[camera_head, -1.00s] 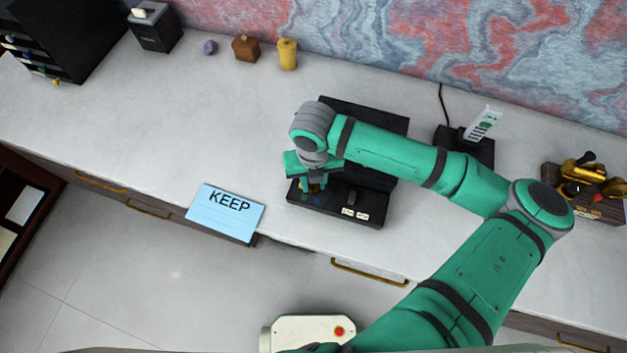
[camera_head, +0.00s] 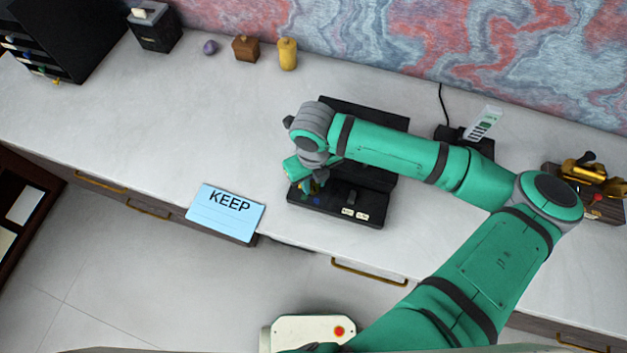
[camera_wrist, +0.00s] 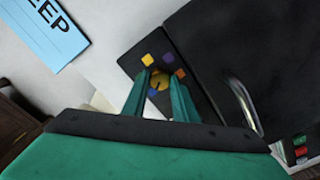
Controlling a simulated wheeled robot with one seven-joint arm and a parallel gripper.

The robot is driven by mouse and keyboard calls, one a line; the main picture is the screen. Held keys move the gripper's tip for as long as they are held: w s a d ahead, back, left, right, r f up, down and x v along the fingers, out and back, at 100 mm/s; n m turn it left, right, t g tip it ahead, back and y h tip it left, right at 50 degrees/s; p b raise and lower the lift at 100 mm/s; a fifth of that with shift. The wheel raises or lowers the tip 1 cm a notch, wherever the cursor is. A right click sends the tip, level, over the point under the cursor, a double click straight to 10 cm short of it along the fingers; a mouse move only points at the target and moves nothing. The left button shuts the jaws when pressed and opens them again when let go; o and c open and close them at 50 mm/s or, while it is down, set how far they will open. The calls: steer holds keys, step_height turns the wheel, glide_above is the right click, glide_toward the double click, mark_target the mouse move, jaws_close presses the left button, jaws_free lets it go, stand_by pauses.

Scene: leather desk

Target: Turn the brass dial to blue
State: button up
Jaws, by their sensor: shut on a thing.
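The brass dial (camera_wrist: 157,83) sits on the black device panel (camera_head: 364,203), between my fingertips in the wrist view. My gripper (camera_wrist: 161,80) is shut on the dial. Coloured marks surround the dial: a yellow one (camera_wrist: 147,60), a purple one (camera_wrist: 168,58), an orange one (camera_wrist: 181,73) and a blue one (camera_wrist: 153,93). The blue mark lies on the near side, between the fingers. A dark line shows on the dial face, but where it points is too small to tell. In the head view my gripper (camera_head: 315,186) covers most of the dial.
A blue KEEP card (camera_head: 225,212) lies left of the device, near the desk's front edge. A yellow canister (camera_head: 287,54) and brown box (camera_head: 246,48) stand at the back.

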mark_target(313, 186)
steer(key=o, duration=1)
steer(key=shift+o, duration=0.2)
step_height(313, 186, up, 11)
steer(key=shift+f, duration=0.1)
